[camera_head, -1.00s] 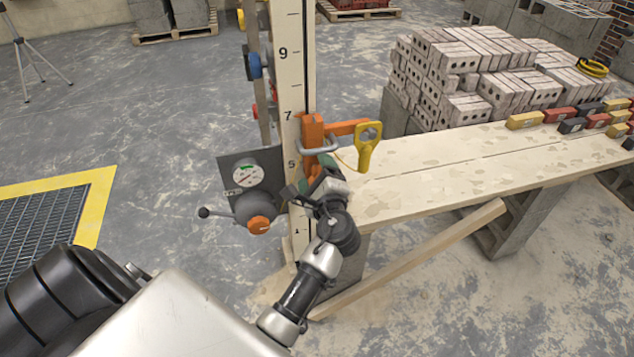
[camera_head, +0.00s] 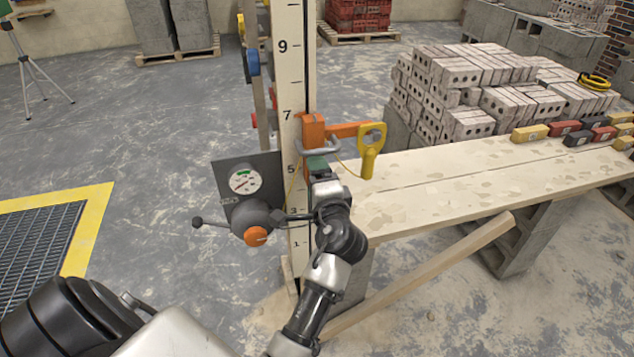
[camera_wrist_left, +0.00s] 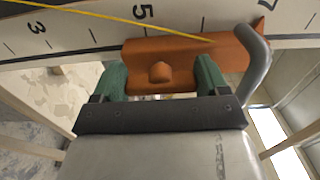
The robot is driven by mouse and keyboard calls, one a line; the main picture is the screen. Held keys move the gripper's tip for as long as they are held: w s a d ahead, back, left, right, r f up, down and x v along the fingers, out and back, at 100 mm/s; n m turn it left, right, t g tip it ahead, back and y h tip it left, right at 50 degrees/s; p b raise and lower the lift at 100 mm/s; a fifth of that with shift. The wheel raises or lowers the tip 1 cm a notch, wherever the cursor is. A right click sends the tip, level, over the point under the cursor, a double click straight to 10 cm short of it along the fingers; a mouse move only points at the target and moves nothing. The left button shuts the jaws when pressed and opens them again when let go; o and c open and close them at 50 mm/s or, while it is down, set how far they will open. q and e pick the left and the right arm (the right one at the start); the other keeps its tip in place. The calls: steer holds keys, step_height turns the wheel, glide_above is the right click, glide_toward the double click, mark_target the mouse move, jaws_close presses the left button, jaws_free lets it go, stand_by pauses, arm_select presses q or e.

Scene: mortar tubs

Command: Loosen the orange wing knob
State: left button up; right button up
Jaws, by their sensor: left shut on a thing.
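The orange wing knob (camera_wrist_left: 160,73) sits on an orange clamp bracket (camera_wrist_left: 230,50) on the numbered post in the left wrist view. My left gripper (camera_wrist_left: 160,82) has its green fingers on both sides of the knob and is shut on it. In the head view the orange clamp (camera_head: 313,130) shows on the post above my left gripper (camera_head: 318,165). The knob is hidden there by the gripper. My right gripper is not in view.
A gauge panel (camera_head: 240,180) with a round orange knob (camera_head: 256,236) and a black-ball lever (camera_head: 198,222) stands left of the gripper. A yellow handle (camera_head: 370,150) hangs right of the clamp. A plank bench (camera_head: 450,180) extends right. A yellow-edged grate (camera_head: 85,235) lies left.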

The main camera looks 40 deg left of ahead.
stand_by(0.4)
arm_select(q)
steer(key=o, duration=0.9)
